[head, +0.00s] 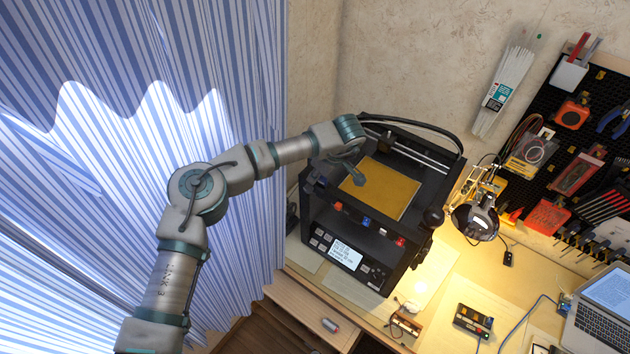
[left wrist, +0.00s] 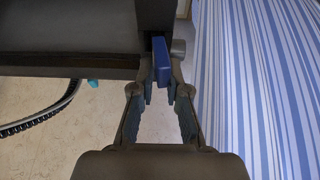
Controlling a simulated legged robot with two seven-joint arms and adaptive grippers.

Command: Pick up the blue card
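The blue card (left wrist: 161,61) shows in the left wrist view as a small upright blue piece at the edge of a dark body. My left gripper (left wrist: 160,92) is open, with its two fingers on either side of the card's lower end. A gap shows between the fingers, and I cannot tell whether either one touches the card. In the head view, my left gripper (head: 356,178) is over the left part of the black 3D printer (head: 388,275). I cannot pick out the card surely there. My right gripper is not in view.
The printer has a tan plate (head: 382,190) and a lit screen (head: 346,255). A striped curtain (head: 90,200) hangs at the left. A tool pegboard (head: 590,135) is on the wall.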

